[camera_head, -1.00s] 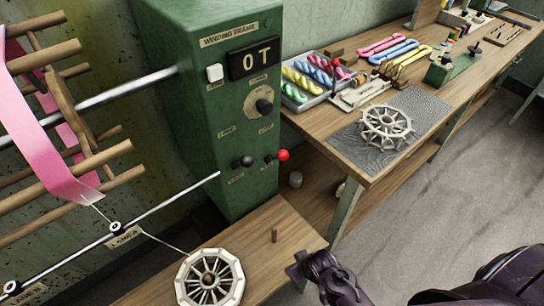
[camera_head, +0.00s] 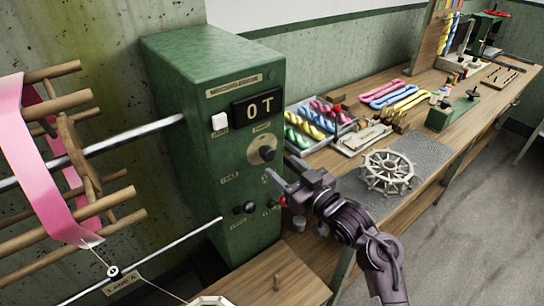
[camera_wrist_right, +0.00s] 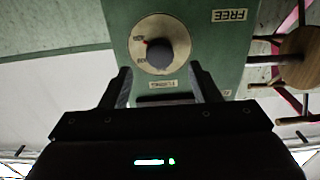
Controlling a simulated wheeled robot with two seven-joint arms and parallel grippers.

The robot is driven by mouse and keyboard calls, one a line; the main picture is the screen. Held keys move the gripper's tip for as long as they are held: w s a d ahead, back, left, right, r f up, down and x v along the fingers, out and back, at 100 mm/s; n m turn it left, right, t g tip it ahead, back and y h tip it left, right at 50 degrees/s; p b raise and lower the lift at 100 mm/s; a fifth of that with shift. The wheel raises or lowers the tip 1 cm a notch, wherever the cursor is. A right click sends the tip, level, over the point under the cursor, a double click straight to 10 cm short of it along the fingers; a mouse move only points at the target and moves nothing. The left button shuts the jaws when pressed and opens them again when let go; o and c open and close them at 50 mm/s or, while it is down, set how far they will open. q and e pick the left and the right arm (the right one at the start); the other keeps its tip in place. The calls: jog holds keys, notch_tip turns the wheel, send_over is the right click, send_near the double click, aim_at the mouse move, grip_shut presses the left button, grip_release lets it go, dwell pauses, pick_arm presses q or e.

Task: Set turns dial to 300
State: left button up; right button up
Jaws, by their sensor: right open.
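The green winding frame box (camera_head: 190,130) stands in the middle of the head view. Its display (camera_head: 258,107) reads "0 T". The turns dial, a black knob on a pale round plate (camera_head: 258,150), is on the front face below the display. In the right wrist view the dial knob (camera_wrist_right: 154,52) lies ahead of the fingers, with a small red mark at its upper left. My right gripper (camera_head: 283,180) is open and empty, in front of the box and below the dial, apart from it. It also shows in the wrist view (camera_wrist_right: 160,85). My left gripper is out of view.
A white button (camera_head: 219,121) is beside the display. A black lever knob (camera_head: 249,207) and a red one, partly hidden by my gripper, are lower down. A pink-wound wooden reel (camera_head: 60,150) stands left. A bench (camera_head: 400,205) with skeins and a pale spoked wheel is right.

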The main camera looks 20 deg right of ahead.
aim_at(270, 157)
jog(key=p+x, duration=0.1)
jog(key=x, duration=0.5)
jog(key=c, duration=1)
jog(key=shift+f, duration=0.1)
